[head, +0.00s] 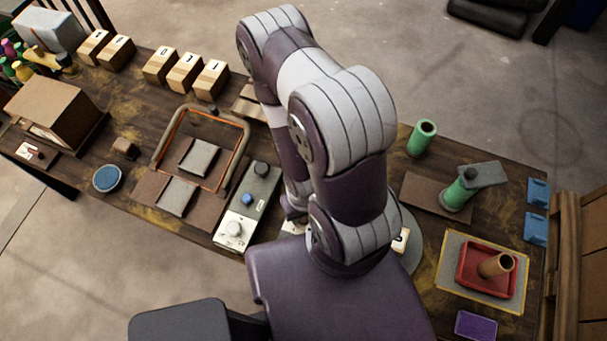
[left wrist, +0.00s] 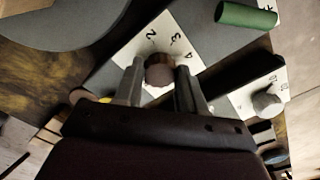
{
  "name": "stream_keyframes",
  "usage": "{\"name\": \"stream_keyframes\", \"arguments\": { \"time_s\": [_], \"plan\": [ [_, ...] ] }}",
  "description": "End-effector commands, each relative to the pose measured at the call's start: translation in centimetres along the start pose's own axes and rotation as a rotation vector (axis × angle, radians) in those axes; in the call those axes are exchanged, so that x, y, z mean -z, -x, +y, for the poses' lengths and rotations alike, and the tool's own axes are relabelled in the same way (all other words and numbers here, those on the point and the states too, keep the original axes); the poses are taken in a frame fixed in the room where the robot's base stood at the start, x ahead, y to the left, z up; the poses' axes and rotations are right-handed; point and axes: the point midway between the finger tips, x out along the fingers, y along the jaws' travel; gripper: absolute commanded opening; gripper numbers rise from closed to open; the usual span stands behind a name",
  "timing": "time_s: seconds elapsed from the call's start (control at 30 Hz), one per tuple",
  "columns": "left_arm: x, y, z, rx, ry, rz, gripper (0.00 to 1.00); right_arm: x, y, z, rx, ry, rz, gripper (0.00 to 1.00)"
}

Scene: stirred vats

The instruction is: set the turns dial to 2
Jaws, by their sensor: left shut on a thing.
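The turns dial (left wrist: 160,70) is a round brown knob on a white plate (left wrist: 190,42) marked 2, 3 and 4 in the left wrist view. My left gripper (left wrist: 159,86) has one finger on each side of the knob and is shut on it. Which number the knob points at cannot be told. In the head view my arm hides the dial and most of my left gripper (head: 291,210); only a corner of a white plate (head: 293,228) shows. My right gripper is not in view.
A control panel (head: 230,245) with a pale knob (head: 235,229) and a blue button (head: 247,199) stands left of my gripper. A green cylinder (head: 422,138) and red tray (head: 466,280) are at right.

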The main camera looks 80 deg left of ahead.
Motion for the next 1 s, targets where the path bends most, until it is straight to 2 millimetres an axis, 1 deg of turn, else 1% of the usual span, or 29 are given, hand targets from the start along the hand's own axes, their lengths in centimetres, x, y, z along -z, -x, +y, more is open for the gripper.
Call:
{"name": "stream_keyframes", "arguments": {
  "time_s": [0.2,1.0],
  "plan": [
    [0.1,0.2,0.0,0.000,0.201,0.002,0.09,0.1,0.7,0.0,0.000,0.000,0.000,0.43],
    [0.1,0.1,0.0,0.000,0.960,0.002,0.09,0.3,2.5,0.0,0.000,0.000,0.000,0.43]
  ]
}}
